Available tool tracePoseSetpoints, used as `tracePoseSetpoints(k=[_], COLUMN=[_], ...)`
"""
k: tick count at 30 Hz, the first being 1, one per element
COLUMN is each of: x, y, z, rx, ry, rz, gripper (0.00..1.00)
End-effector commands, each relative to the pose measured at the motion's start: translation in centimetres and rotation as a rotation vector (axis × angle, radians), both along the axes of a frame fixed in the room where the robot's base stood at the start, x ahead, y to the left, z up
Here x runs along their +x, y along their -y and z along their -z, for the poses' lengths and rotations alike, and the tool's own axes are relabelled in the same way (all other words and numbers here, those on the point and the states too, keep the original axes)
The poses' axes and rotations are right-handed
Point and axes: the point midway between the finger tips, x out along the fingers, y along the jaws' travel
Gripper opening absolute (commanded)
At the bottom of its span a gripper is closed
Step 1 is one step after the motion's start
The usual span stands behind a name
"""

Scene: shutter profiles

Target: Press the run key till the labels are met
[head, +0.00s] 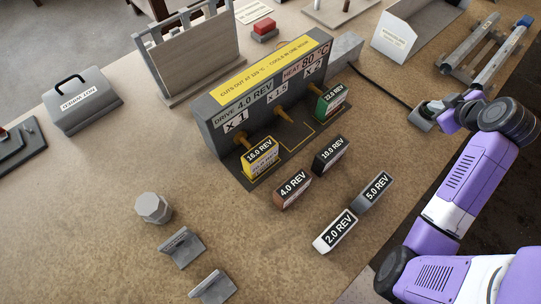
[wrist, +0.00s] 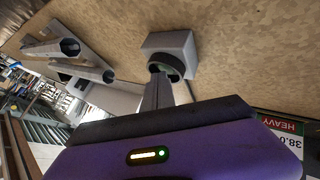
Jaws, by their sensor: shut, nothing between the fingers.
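My gripper (head: 432,107) is shut and empty at the right of the bench, over a small grey box (head: 420,120) on a cable. In the wrist view its closed fingers (wrist: 158,88) point at a dark round key (wrist: 166,70) on a grey box (wrist: 171,44); I cannot tell whether they touch. The grey drive unit (head: 215,125) reads DRIVE 4.0 REV and HEAT 80 °C, with x1, x1.5 and x2 stations. A yellow 16.0 REV block (head: 261,157) stands at x1 and a green block (head: 331,102) at x2. The middle station's yellow outline (head: 299,137) is empty.
Loose blocks stand in front: 4.0 REV (head: 292,189), 10.0 REV (head: 331,155), 5.0 REV (head: 372,190) and 2.0 REV (head: 335,232). A red button (head: 264,24) is behind the unit. A white open bin (head: 402,40) and a roller rack (head: 470,45) are at the back right.

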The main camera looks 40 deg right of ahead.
Motion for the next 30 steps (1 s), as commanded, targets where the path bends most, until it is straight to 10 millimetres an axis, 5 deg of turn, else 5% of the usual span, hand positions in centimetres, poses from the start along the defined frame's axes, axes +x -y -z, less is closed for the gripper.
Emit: tracePoseSetpoints(k=[30], x=[0.0], y=[0.0], z=[-0.9], rx=[0.001], ry=[0.0], rz=[-0.001], gripper=[0.0])
